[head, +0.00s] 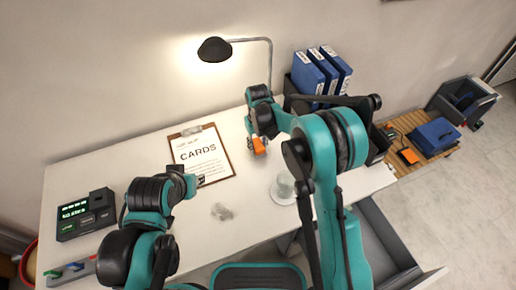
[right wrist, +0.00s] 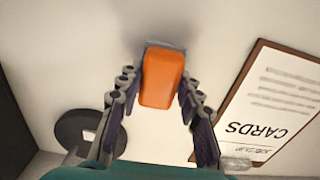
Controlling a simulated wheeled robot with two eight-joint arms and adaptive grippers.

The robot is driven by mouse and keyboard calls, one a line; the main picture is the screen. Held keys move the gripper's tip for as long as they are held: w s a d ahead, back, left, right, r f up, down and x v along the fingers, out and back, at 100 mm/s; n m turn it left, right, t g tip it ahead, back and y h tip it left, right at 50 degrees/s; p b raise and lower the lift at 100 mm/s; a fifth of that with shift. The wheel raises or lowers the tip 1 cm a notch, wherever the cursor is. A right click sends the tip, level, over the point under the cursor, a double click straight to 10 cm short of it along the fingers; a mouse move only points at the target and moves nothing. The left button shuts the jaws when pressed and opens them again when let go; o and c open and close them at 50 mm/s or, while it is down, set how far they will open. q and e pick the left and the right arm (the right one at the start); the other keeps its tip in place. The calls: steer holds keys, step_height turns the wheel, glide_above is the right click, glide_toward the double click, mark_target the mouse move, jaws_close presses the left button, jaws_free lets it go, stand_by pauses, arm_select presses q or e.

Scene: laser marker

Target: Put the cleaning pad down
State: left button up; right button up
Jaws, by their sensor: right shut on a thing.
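The cleaning pad (right wrist: 162,77) is an orange block with a grey edge at its far end. My right gripper (right wrist: 160,95) is shut on it, with one finger along each side. In the head view the pad (head: 259,147) shows as a small orange piece below my right gripper (head: 257,139), over the white table (head: 130,165), right of the clipboard. I cannot tell whether the pad touches the tabletop. My left gripper (head: 198,181) is near the clipboard's lower edge, mostly hidden by its own arm; its fingers are too small to read.
A clipboard marked CARDS (head: 201,157) lies left of the pad. A cup on a saucer (head: 284,189) stands right of centre. A desk lamp (head: 215,50), blue binders (head: 322,72) and a device with a green display (head: 86,214) are around. A small translucent item (head: 222,211) lies near the front.

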steer(key=shift+f, duration=0.65)
steer(key=shift+f, duration=0.15)
steer(key=o, duration=1.1)
